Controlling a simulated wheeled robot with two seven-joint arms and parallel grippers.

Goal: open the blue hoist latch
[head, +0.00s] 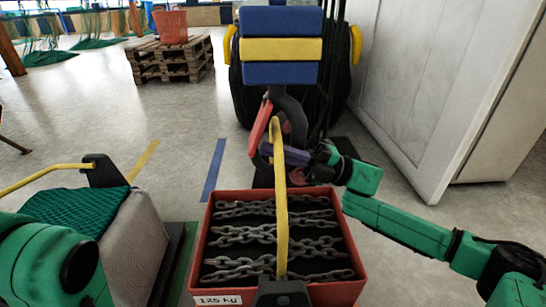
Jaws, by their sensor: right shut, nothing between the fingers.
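The hoist block (281,48) hangs at the top middle, blue with a yellow band. A dark hook (291,106) hangs below it, with a red latch piece (260,124) slanting along its left side. My right gripper (312,158) is shut and empty at the lower part of the hook, right of the red piece. A blue-violet part shows at its tip; I cannot tell whether it touches the hook. The crate's yellow handle (281,205) stands in front and hides part of the hook. My left gripper is out of view; only its green arm shows at lower left.
A red crate (207,225) of chains, marked 125 KG, stands below the hook. A grey load with green netting (85,212) is at left. A pallet (172,62) with a red basket (171,27) stands behind. A white cabinet (425,90) bounds the right. Floor at left-centre is clear.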

